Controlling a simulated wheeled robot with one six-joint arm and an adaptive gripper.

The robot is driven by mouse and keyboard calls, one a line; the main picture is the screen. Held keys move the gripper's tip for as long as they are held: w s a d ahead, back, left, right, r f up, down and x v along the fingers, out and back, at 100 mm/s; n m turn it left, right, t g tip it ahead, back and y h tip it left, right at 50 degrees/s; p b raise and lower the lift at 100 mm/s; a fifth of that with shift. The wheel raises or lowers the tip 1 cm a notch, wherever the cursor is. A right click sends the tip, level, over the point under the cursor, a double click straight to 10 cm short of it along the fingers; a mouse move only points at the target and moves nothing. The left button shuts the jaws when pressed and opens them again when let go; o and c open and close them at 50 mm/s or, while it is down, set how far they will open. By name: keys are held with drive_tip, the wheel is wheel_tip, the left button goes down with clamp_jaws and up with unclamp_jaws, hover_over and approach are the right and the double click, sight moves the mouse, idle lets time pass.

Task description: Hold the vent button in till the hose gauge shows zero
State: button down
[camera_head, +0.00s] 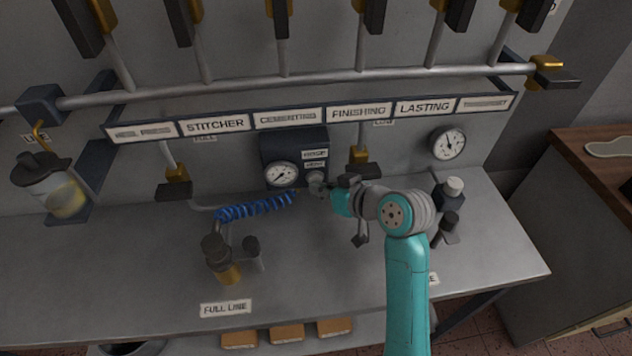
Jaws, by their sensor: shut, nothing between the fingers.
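The hose gauge (282,175) is a round white dial on a dark box (293,143) on the back wall. Its needle slants across the dial, but the figures are too small to read. Right of the dial are two small labels, the upper one seeming to read HOSE. Below them is a round grey vent button (316,175), its lower part overlapped by my gripper. My gripper (318,188) is shut and empty, with its tips at the button. I cannot tell whether they touch it or whether the button is pressed in.
A coiled blue hose (255,208) runs left of my gripper above the grey bench (130,270). A brass-and-dark fitting (224,261) stands by the FULL LINE label (226,308). A second gauge (448,144) hangs at right.

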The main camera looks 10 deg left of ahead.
idle(0.3)
drive_tip(key=shift+s+d, duration=0.3)
drive_tip(key=shift+s, duration=0.6)
drive_tip(key=s, duration=0.2)
drive_tip(key=s+d, duration=0.1)
drive_tip(key=s, duration=0.1)
drive_tip(key=shift+s+d, duration=0.15)
drive_tip(key=shift+s, duration=0.25)
idle(0.3)
